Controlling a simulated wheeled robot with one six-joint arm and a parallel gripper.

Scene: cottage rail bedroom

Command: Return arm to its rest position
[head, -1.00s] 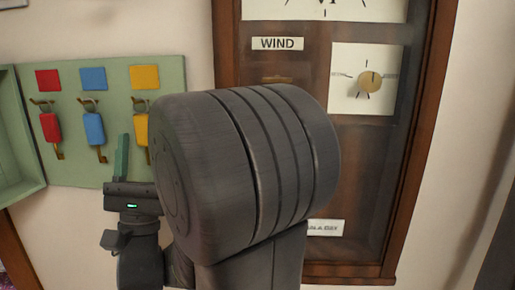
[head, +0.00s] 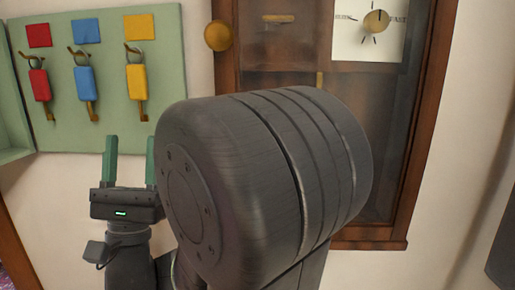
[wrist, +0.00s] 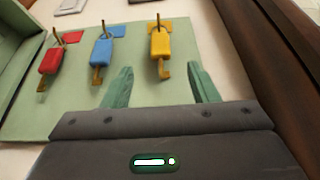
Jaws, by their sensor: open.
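My gripper (head: 130,160) is open and empty, with its two green fingers pointing up, low in front of the wall in the head view. Part of its right finger is hidden by my large dark arm joint. In the wrist view my gripper (wrist: 157,88) shows both fingers spread apart with nothing between them. The fingers appear below the hanging keys and apart from them.
A green key board (head: 160,80) holds keys with a red tag (head: 40,85), a blue tag (head: 85,83) and a yellow tag (head: 136,82), each on a hook. A wooden clock case (head: 427,130) with a dial stands at right. A round brass knob (head: 218,36) is on its left edge.

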